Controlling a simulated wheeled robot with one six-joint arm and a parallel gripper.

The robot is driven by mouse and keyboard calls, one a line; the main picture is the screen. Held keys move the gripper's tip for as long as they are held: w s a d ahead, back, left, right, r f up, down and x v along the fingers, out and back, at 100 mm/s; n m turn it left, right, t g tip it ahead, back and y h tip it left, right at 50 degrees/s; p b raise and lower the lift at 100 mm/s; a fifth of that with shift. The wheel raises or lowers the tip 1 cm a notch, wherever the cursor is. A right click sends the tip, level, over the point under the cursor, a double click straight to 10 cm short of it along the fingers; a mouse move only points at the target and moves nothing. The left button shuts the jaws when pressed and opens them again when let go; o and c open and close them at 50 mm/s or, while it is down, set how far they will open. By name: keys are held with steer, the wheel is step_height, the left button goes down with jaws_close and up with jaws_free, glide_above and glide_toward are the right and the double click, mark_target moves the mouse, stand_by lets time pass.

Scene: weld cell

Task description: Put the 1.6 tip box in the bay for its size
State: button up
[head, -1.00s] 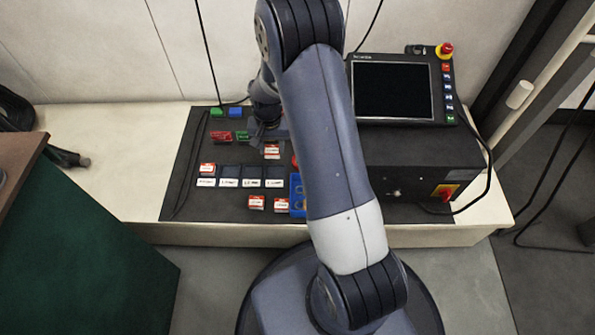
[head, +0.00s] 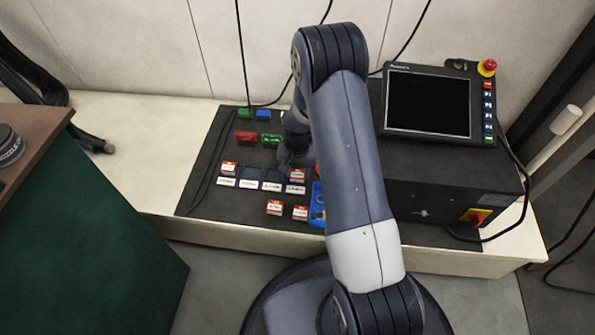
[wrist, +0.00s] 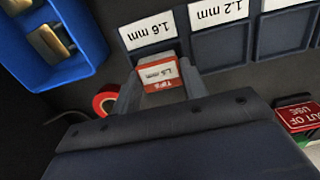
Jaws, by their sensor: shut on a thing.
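The 1.6 tip box (wrist: 160,74), red with a white label, is between the two fingers of my gripper (wrist: 160,86) in the wrist view. My gripper is shut on it. The box is at the bay labelled 1.6 mm (wrist: 152,30), just below that label in the picture; it hides most of the bay, and I cannot tell whether it touches the bay floor.
The leftmost bay holds another red-and-white box (head: 229,168). Two loose boxes (head: 275,207) (head: 300,213) lie in front of the row. A blue tray (wrist: 52,45) is close by, with a red ring (wrist: 105,101) near my gripper. A controller with a screen (head: 429,102) stands at right.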

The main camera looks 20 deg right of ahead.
mark_target(297, 173)
steer(key=shift+f, duration=0.2)
steer(key=o, duration=1)
steer(key=shift+r, duration=0.1)
step_height(297, 173, up, 12)
steer(key=p, duration=0.5)
steer(key=shift+r, duration=0.15)
